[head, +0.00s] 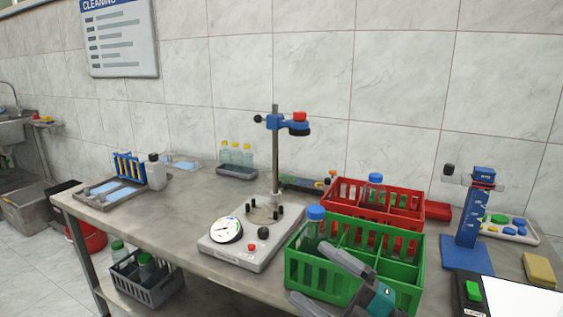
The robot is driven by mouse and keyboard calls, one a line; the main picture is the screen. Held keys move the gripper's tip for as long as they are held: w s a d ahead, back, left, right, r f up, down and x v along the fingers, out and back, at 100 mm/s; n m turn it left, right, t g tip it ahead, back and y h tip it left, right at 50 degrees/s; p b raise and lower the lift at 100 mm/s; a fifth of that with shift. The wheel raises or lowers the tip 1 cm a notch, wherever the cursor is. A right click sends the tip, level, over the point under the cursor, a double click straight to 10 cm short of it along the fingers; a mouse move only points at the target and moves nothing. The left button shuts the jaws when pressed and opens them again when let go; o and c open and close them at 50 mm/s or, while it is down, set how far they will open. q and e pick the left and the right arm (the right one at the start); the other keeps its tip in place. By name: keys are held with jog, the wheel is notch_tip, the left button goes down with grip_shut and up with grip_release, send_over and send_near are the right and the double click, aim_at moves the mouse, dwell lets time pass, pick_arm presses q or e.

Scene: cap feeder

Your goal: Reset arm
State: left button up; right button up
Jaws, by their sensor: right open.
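My right gripper (311,272) comes in at the bottom, in front of the green crate (305,270). Its two grey fingers are apart, with nothing seen between them. Its upper finger covers part of the crate's front wall. A blue-capped bottle (315,226) stands in the left part of the green crate. A second blue-capped bottle (375,187) stands in the red crate (408,209) behind. The blue cap feeder (474,212) stands to the right. My left gripper is not in view.
A machine with a gauge (240,243) and a tall post stands left of the green crate. A clipboard (520,297) lies at the bottom right, near a yellow sponge (539,268). The table (170,222) is clear at centre left. A grey crate (145,288) sits below.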

jog(key=s+d+f+m+h, duration=0.4)
jog(key=f+m, duration=0.3)
jog(key=f, duration=0.2)
jog(key=s+d+f+m+h, duration=0.3)
jog(key=s+f+m+h, duration=0.3)
jog(key=f+m, duration=0.2)
jog(key=s+d+f+m+g+h, duration=0.1)
jog(key=s+d+f+m+h, duration=0.3)
jog(key=f, duration=0.6)
jog(key=s+m+h+p, duration=0.1)
jog(key=m+h, duration=0.1)
jog(key=m, duration=0.1)
jog(key=shift+s+d+m, duration=0.2)
jog(key=shift+d+m, duration=0.1)
